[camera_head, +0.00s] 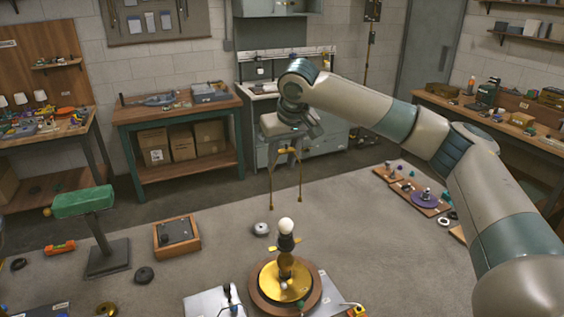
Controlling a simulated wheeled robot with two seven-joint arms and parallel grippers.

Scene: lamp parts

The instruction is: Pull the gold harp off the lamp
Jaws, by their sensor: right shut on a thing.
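The gold harp (272,178) is a thin two-legged frame hanging upright in the air, its legs pointing down. My right gripper (287,143) is shut on the top of the harp, with its arm coming in from the right. The lamp (285,275) stands below on the table, with a gold base on a round wooden disc, a dark socket and a white bulb (286,226) on top. The harp's lower ends are above the bulb and look apart from the lamp. My left gripper is not in view.
A green-topped stand (83,202) and a wooden box with a dark top (177,236) are on the left of the grey table (355,245). Small parts, including a purple disc (425,199), lie at the right. A light grey sheet (212,302) lies at the front.

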